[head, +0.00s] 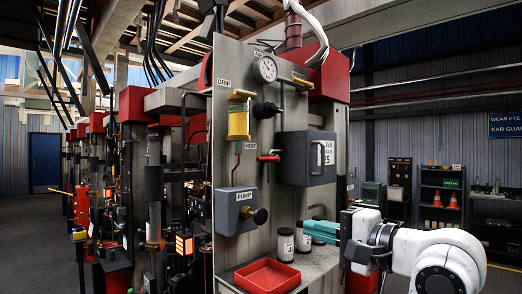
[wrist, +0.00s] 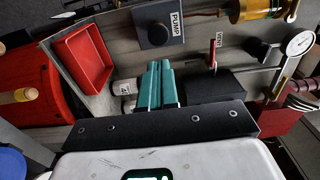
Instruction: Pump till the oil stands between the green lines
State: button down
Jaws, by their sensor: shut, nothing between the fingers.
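The sight glass (head: 239,120) under the DRIP label hangs on the grey panel and holds yellow oil. Its end also shows at the top of the wrist view (wrist: 256,8). The green lines are too small to tell. Below it is the grey PUMP box (head: 234,209) with a black round knob (head: 260,216). In the wrist view the knob (wrist: 157,34) is beyond my fingertips. My gripper (head: 312,229) has teal fingers, shut and empty, right of the pump knob and apart from it. The fingers also show in the wrist view (wrist: 158,70).
The red VENT handle (head: 268,158) and a grey box (head: 307,158) are above my gripper. Two jars (head: 285,246) stand on the shelf by my fingers. A red tray (head: 267,276) lies front left. A dial gauge (head: 266,69) sits high on the panel.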

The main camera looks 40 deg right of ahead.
aim_at(263, 215)
dwell(0.4)
jog(key=shift+s+d+f+b, duration=0.1)
jog(key=shift+s+d+b, duration=0.1)
jog(key=shift+s+b, duration=1)
jog(key=w+p, duration=0.1)
jog(key=w, duration=0.3)
jog(key=w+p, duration=0.1)
jog(key=w, duration=0.4)
jog(key=w+p, duration=0.1)
jog(key=w, duration=0.3)
jog(key=shift+w+a+p, duration=0.3)
jog(key=shift+w+p, duration=0.05)
jog(key=shift+w+a+p, duration=0.1)
jog(key=shift+w+p, duration=0.4)
jog(key=shift+w, duration=1)
